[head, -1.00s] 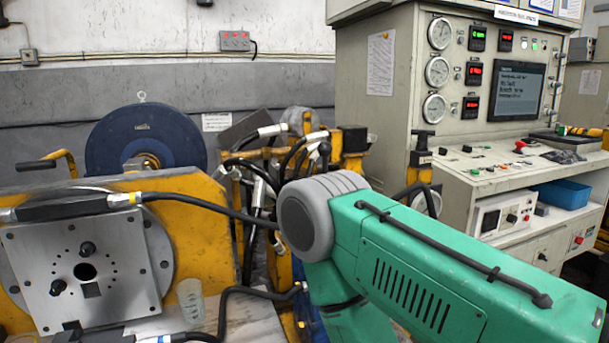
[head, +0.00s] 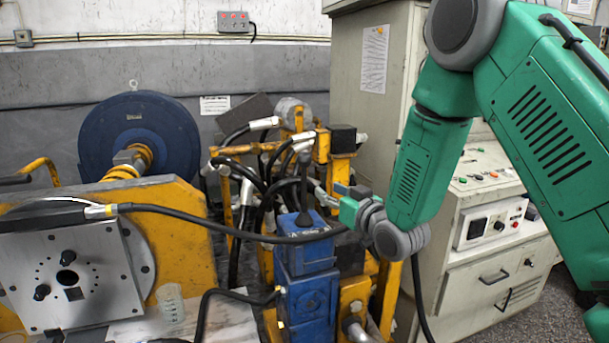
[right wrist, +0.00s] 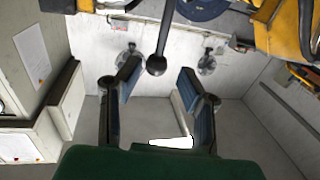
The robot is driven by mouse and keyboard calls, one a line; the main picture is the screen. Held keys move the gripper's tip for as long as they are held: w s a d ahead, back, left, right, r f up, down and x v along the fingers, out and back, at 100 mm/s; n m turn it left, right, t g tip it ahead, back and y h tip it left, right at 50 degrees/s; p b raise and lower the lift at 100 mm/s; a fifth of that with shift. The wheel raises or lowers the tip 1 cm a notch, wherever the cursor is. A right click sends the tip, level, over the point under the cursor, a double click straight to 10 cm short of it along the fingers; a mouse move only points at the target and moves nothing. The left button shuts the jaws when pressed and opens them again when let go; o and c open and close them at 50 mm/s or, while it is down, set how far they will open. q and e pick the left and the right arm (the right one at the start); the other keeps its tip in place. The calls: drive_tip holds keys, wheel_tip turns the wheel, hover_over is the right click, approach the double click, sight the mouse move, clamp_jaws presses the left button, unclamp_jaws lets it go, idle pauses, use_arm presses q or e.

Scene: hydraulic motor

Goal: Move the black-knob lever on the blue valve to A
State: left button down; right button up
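The blue valve (head: 307,285) stands right of centre in the head view, and its black lever (head: 304,195) rises roughly upright from the top. In the right wrist view the round black knob (right wrist: 156,65) sits at the end of the lever shaft. My right gripper (head: 328,193) is just right of the lever in the head view. In the right wrist view my right gripper (right wrist: 158,73) is open, with its two fingers spread on either side of the knob near their tips. Neither finger visibly touches the knob. My left gripper is out of view.
Black hoses (head: 240,222) run around the valve, one crossing in front of it. A yellow stand with a steel plate (head: 100,262) is at the left. A grey control cabinet (head: 480,280) stands right, behind my arm. A clear cup (head: 171,303) stands near the plate.

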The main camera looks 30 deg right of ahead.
sight(306, 177)
drive_tip(key=w, duration=1.1)
drive_tip(key=shift+w+d, duration=0.1)
drive_tip(key=shift+w, duration=0.15)
clamp_jaws()
